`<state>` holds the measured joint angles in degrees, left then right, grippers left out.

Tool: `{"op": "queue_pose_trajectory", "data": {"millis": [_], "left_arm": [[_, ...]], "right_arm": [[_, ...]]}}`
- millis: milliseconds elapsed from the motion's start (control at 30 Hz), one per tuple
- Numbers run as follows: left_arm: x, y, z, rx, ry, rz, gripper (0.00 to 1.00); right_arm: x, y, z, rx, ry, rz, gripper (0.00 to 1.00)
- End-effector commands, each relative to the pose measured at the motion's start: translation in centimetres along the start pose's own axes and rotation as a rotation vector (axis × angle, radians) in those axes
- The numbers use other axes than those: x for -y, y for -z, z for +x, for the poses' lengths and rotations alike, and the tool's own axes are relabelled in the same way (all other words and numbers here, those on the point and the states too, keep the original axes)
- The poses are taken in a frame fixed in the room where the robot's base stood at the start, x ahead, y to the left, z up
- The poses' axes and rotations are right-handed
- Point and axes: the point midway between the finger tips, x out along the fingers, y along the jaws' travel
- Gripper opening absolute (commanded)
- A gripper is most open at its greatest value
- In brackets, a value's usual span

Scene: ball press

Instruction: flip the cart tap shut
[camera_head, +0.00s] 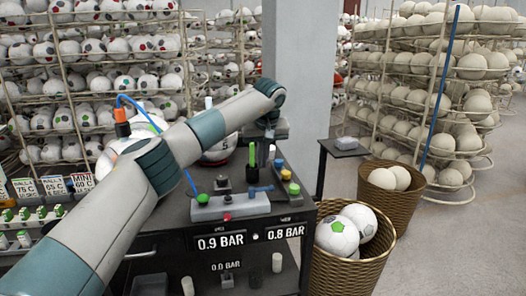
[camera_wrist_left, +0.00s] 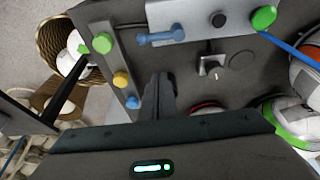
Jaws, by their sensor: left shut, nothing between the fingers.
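The cart tap has a blue lever (camera_head: 260,189) at the right end of a pale grey block (camera_head: 232,208) on the dark cart top. In the left wrist view the blue lever (camera_wrist_left: 161,38) lies lengthwise along the edge of the block (camera_wrist_left: 190,12). My left gripper (camera_head: 269,137) is above the cart, behind the lever, pointing down. In the left wrist view its fingers (camera_wrist_left: 160,88) are together and empty, apart from the lever. My right gripper is not in view.
Green (camera_head: 294,189), yellow (camera_head: 286,175) and blue (camera_head: 278,163) knobs stand right of the lever. A wicker basket with balls (camera_head: 380,257) stands right of the cart. Ball racks (camera_head: 90,85) are behind.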

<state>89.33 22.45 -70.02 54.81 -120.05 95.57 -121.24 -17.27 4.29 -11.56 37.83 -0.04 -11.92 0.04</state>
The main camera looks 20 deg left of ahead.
Motion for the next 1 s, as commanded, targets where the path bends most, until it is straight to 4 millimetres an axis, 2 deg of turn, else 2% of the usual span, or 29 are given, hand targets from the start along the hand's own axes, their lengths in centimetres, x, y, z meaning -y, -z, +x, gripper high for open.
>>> {"op": "queue_pose_trajectory", "data": {"millis": [33,100,200,367,767,1000], "left_arm": [[0.0,0.0,0.7,0.003,0.002,-0.001,0.0],[0.0,0.0,1.8,0.004,0.002,-0.001,0.0],[0.0,0.0,3.2,0.003,0.002,-0.001,0.0],[0.0,0.0,5.3,0.002,0.001,-0.001,0.0],[0.0,-3.0,4.6,0.001,0.0,0.002,0.0],[0.0,-3.9,4.5,0.0,0.0,0.0,0.0]], "right_arm": [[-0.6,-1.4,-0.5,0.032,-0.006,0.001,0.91],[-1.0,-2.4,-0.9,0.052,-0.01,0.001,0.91],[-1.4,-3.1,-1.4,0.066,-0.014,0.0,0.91],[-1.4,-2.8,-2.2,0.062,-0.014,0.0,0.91],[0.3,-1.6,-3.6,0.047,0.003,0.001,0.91],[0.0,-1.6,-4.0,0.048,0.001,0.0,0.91]]}}
